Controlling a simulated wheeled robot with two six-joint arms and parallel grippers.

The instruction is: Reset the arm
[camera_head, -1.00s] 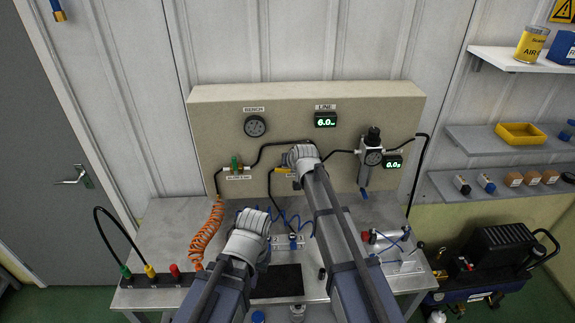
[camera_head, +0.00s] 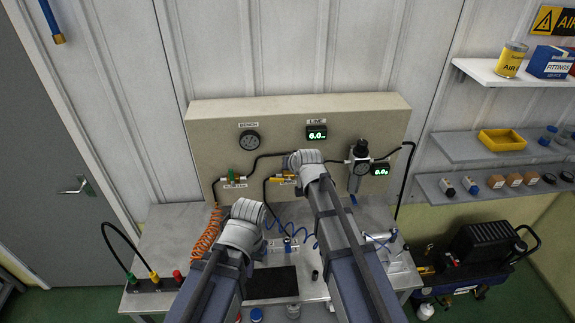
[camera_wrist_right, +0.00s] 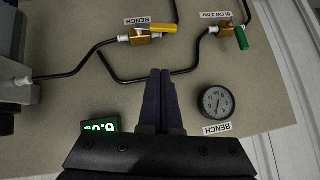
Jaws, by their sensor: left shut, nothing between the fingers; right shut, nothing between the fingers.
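My left gripper (camera_head: 247,208) is above the bench, below the panel's lower edge in the head view. It is shut and empty, with its fingertips mostly hidden by the wrist. My right gripper (camera_head: 303,158) is in front of the panel, and its fingers are hidden by the wrist there. In the right wrist view its two dark fingers (camera_wrist_right: 162,78) are together, with nothing between them. They point toward the panel near a black hose, apart from the yellow-handled BENCH valve (camera_wrist_right: 146,36) and the BENCH gauge (camera_wrist_right: 215,102).
The beige panel (camera_head: 205,150) carries a LINE display (camera_head: 316,133), a regulator (camera_head: 359,165) and a green-handled valve (camera_head: 233,173). The metal bench (camera_head: 165,235) holds an orange coiled hose (camera_head: 207,235) and a dark mat (camera_head: 272,285). A compressor (camera_head: 480,255) stands at the right.

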